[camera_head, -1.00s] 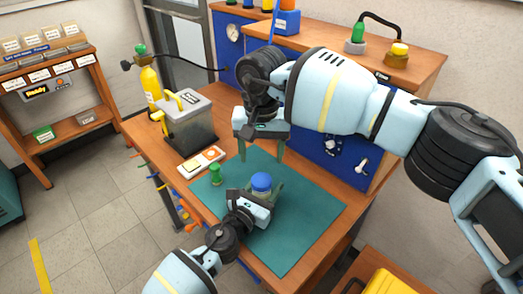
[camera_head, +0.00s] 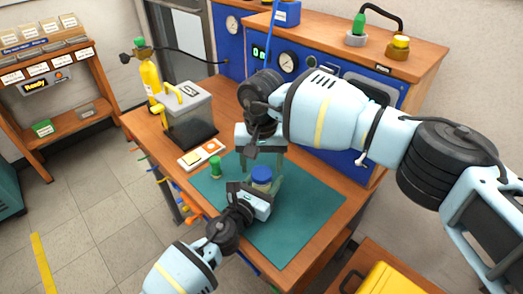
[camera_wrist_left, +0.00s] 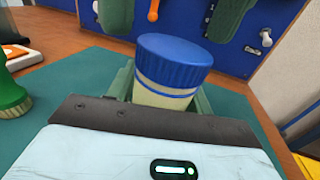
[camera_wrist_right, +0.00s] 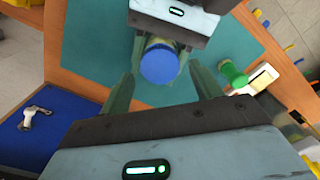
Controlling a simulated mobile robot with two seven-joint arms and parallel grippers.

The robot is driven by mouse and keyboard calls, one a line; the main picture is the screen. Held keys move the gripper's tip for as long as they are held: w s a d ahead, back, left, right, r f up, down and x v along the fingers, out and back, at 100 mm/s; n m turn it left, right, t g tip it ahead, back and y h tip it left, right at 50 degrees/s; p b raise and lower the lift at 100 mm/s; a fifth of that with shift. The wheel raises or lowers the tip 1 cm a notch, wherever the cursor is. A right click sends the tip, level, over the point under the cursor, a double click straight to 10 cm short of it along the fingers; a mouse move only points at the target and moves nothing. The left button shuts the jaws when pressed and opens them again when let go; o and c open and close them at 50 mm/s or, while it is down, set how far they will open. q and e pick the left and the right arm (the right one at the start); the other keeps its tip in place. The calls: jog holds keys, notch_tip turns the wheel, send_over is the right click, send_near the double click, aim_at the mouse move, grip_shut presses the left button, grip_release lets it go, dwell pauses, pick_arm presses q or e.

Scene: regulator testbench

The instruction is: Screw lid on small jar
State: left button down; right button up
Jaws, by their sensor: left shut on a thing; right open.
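The small jar (camera_wrist_left: 165,98) is pale and stands in the grip of my left gripper (camera_head: 258,194), just over the green mat (camera_head: 305,215). The jar's blue lid (camera_wrist_left: 175,60) sits on its top, and a thin blue ring shows just below the lid. The lid also shows from above in the right wrist view (camera_wrist_right: 159,64). My right gripper (camera_wrist_right: 160,72) is open above the jar, with one green finger on each side of the lid and gaps between. Whether the lid's thread is engaged cannot be seen.
A blue instrument panel (camera_head: 335,145) borders the bench at the back. The mat's right side is clear.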

jog(key=shift+f, duration=1.05)
jog(key=shift+c, duration=0.4)
